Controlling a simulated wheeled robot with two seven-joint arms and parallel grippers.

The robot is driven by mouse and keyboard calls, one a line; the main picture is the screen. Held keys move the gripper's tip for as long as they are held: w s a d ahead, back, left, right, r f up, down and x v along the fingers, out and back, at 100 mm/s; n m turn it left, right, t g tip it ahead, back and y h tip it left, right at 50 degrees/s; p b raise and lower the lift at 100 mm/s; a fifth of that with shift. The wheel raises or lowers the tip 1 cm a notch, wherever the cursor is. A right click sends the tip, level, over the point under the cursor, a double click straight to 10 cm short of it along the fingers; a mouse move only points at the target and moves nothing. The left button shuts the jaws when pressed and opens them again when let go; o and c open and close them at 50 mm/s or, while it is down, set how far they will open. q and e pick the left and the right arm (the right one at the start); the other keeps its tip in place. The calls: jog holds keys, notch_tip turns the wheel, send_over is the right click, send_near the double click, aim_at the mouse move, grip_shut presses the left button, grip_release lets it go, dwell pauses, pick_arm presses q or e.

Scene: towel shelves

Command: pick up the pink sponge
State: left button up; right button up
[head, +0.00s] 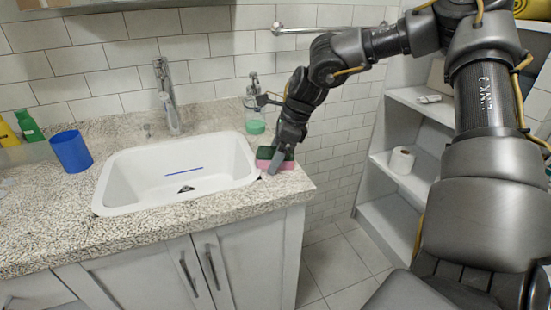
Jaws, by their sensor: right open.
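The pink sponge (264,164) lies on the speckled counter at the right side of the sink. It has a dark green top layer and a pink lower layer. My right gripper (274,162) reaches down over it from the upper right, its fingers at the sponge. The fingers are open, and one finger shows in front of the sponge's right part. The far finger is hard to make out, and I cannot tell whether the fingers touch the sponge. My left gripper is not in view.
A white sink (128,171) with a faucet (167,100) is left of the sponge. A soap dispenser (254,120) stands close behind it. A blue cup (71,151) and a green bottle (28,125) are farther left. Shelves (400,181) holding a paper roll (401,161) stand at right.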

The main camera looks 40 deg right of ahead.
aim_at(271, 151)
jog(key=shift+f, duration=0.1)
jog(key=shift+c, duration=0.4)
jog(key=c, duration=1)
jog(key=shift+c, duration=0.2)
jog(key=shift+r+p, duration=0.3)
jog(key=shift+r, duration=0.1)
notch_tip(271, 151, up, 3)
jog(key=shift+f, duration=0.15)
jog(key=s+a+r, duration=0.6)
jog(key=s+r, duration=0.3)
jog(key=s, duration=0.3)
jog(key=shift+s+a+r, duration=0.15)
jog(key=shift+a+r, duration=0.2)
jog(key=shift+r, duration=0.05)
